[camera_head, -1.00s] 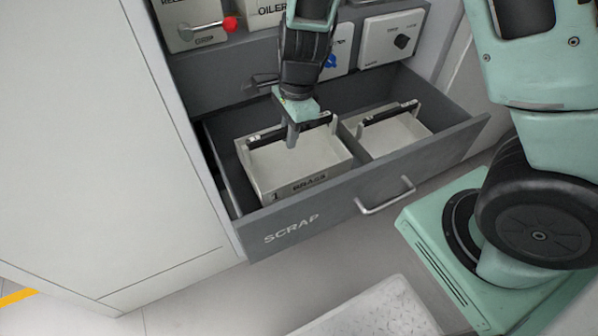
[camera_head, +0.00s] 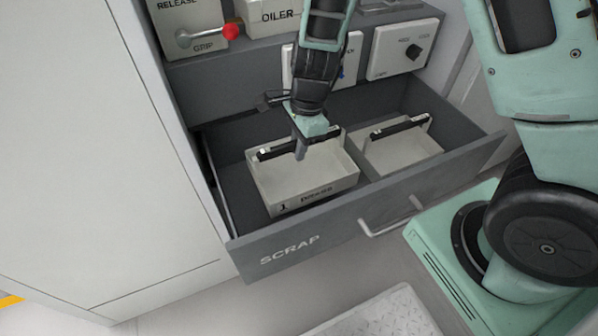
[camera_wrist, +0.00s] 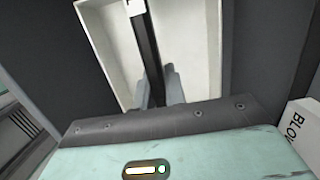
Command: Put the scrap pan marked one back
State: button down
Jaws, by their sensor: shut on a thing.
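My gripper (camera_head: 301,146) is shut on the pan's handle. The wrist view shows the fingers (camera_wrist: 158,88) on both sides of the black bar, with the pan (camera_wrist: 110,50) below. I cannot tell whether the pan rests on the drawer floor.
A second, similar pan (camera_head: 400,158) sits in the drawer just to the right. Above are a lever box with a red knob (camera_head: 231,31), an OILER box (camera_head: 275,12) and a panel with a black dial (camera_head: 400,52). A tall pale cabinet side stands at left.

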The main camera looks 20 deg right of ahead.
aim_at(297, 175)
jog(key=shift+f+b, duration=0.8)
jog(key=shift+f, duration=2.15)
jog(key=shift+f, duration=0.1)
jog(key=c, duration=1.5)
grip_release()
jog(key=shift+o, duration=0.2)
jog(key=shift+f, duration=0.1)
